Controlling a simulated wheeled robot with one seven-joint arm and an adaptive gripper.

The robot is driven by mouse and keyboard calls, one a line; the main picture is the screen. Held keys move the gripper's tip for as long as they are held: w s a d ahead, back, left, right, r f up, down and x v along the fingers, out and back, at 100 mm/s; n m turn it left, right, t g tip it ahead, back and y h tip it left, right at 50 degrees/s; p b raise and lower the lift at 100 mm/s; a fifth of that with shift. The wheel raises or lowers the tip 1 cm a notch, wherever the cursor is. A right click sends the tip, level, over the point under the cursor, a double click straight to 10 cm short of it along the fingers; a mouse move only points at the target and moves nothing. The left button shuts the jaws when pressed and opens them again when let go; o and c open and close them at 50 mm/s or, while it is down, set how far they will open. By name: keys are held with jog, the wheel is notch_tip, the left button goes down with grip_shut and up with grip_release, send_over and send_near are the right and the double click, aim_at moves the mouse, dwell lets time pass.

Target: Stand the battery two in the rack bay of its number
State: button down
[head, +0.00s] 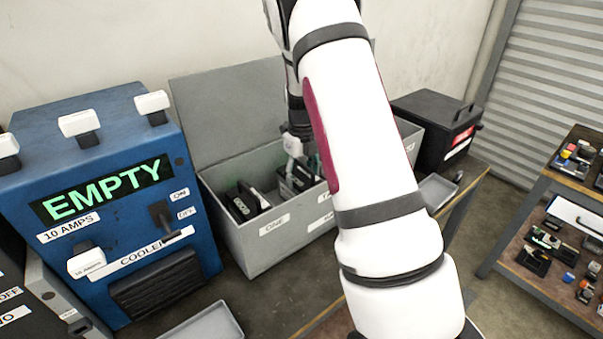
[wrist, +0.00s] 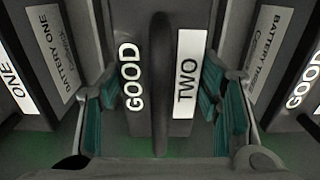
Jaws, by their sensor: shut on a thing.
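Battery two (wrist: 186,75) is a dark block with a raised middle handle and the words GOOD and TWO on its top. My gripper (wrist: 160,105) is shut on it, with teal pads on both sides. In the head view my gripper (head: 294,147) reaches down into the grey rack (head: 262,242), and the battery's dark top shows just below it. The rack's front has a ONE label and further labels partly hidden by my arm. Battery one (head: 243,202) stands in the left bay. I cannot tell whether battery two rests on the bay floor.
In the wrist view battery one (wrist: 57,50) is close on the left and battery three (wrist: 268,50) close on the right. A blue cooler unit (head: 105,235) reading EMPTY stands left of the rack. A black case (head: 425,118) stands right. The grey lid (head: 225,115) is raised behind.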

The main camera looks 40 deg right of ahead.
jog(key=c, duration=0.5)
grip_release()
jog(key=shift+f, duration=0.1)
notch_tip(320, 180, up, 12)
jog(key=shift+r+b, duration=0.1)
jog(key=shift+b, duration=0.35)
jog(key=s+a+r+n+t+y, duration=0.1)
jog(key=s+a+r+n+t, duration=0.1)
jog(key=s+a+r+n, duration=1.3)
jog(key=shift+s+a+f+n+t+h, duration=0.25)
jog(key=shift+s+a+f+n, duration=0.75)
jog(key=shift+s+n, duration=1.9)
jog(key=shift+s+a+f+n+t+h, duration=0.1)
jog(key=shift+s+a+f+n+t, duration=0.85)
jog(key=shift+n, duration=3)
jog(key=shift+s+a+f+n+g+h, duration=0.15)
jog(key=shift+s+a+f+n, duration=0.9)
jog(key=shift+s+n, duration=2.3)
